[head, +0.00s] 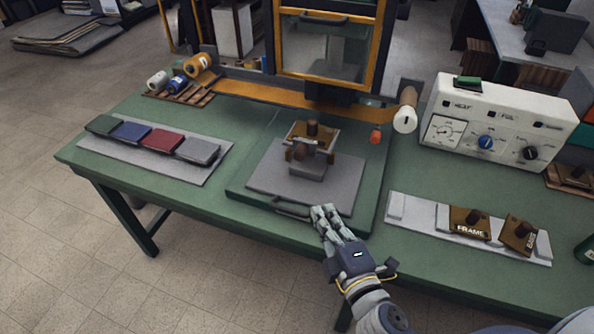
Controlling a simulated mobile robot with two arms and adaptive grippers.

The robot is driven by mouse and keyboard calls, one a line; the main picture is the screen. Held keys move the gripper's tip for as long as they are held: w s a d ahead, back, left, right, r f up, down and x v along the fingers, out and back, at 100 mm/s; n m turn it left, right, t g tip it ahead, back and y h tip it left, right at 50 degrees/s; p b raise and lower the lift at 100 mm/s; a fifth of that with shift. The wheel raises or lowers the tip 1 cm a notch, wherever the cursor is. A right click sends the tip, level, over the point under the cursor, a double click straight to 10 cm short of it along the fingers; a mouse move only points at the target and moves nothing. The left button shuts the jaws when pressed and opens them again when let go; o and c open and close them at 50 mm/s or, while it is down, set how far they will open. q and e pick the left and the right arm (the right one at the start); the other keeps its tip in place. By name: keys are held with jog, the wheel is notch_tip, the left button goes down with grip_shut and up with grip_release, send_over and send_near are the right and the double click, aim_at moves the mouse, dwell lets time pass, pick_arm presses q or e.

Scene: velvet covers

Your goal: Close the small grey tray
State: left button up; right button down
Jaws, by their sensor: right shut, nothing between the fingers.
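The small grey tray (268,178) lies on a green base plate in the middle of the green table, in front of the press. A dark handle (291,208) sticks out at its near edge. A grey block with brass and dark brown knobbed parts (311,130) stands on the tray. My right gripper (324,212) is shut and empty, with its fingertips close to the right end of the handle. I cannot tell whether they touch it. My left gripper is not in view.
The press frame (278,40) with its orange bars stands behind the tray. Colored pads (162,140) lie at left, near foil rolls (198,64). A white control box (500,118) stands at right, behind a plate with brass pieces (470,224).

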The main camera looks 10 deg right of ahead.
aim_at(304, 158)
jog(key=w+a+n+y+p, duration=0.1)
jog(key=w+p, duration=0.1)
jog(key=w, duration=0.4)
jog(key=w+a+r+n+y+p, duration=0.1)
jog(key=w+n+p, duration=0.1)
jog(key=w, duration=0.4)
jog(key=shift+w+a+r+p, duration=0.15)
jog(key=shift+w+a+p, duration=0.2)
jog(key=shift+a+p, duration=0.1)
jog(key=shift+w+d, duration=0.1)
jog(key=w+d, duration=0.2)
jog(key=w, duration=0.2)
jog(key=shift+w+d, duration=0.1)
jog(key=shift+d, duration=0.3)
